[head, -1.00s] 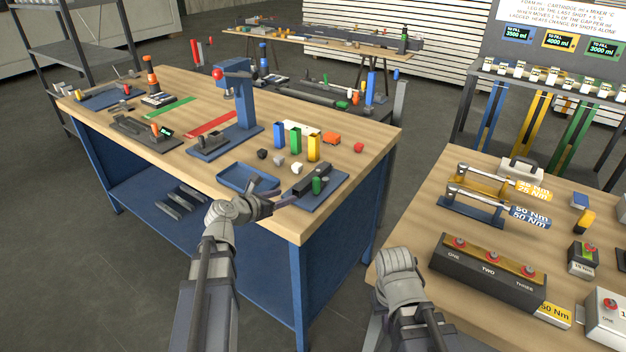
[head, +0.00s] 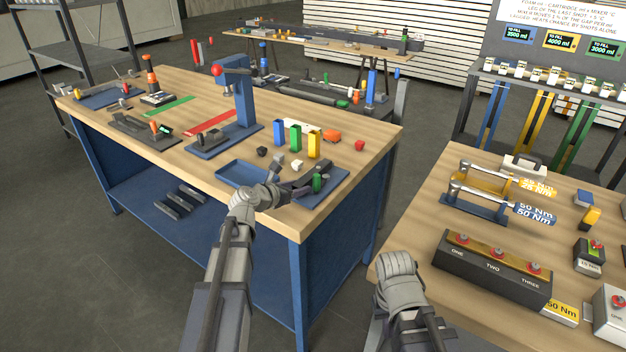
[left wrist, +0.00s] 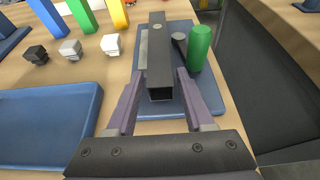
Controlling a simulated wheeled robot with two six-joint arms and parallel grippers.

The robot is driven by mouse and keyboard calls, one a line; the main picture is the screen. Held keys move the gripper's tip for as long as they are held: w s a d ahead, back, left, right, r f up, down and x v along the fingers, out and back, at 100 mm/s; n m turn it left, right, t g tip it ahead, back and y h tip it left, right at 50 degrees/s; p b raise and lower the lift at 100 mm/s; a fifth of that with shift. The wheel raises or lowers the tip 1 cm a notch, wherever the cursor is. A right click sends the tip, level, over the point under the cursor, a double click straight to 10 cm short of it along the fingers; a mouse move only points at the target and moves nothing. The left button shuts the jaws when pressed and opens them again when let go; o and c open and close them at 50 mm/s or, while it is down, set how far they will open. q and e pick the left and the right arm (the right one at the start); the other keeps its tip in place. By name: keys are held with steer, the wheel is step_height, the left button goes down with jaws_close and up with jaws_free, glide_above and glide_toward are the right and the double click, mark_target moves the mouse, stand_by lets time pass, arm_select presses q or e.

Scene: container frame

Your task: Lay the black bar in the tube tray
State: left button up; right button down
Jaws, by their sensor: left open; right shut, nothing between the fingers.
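The black bar (left wrist: 158,50) lies lengthwise on a flat blue base (left wrist: 210,95), beside an upright green cylinder (left wrist: 200,47); it also shows in the head view (head: 309,178). My left gripper (left wrist: 155,80) is open, one finger on each side of the bar's near end; contact cannot be made out. A low-rimmed blue tray (head: 222,180), which looks like the tube tray, is left of the base; its visible part is empty, and it also shows in the left wrist view (left wrist: 97,100). My right gripper (head: 397,268) is over the right bench's edge, its fingers hidden behind the wrist.
Small dark, grey and white blocks (left wrist: 72,49) stand behind the tray. Blue (head: 278,134), green (head: 295,138) and yellow (head: 313,144) upright tubes stand farther back. A blue press (head: 240,95) rises to the left. The bench's front edge is close to the tray.

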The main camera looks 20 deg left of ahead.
arm_select(q)
jaws_close()
stand_by(0.4)
steer(key=shift+r, duration=0.1)
step_height(320, 180, up, 10)
steer(key=p, duration=1)
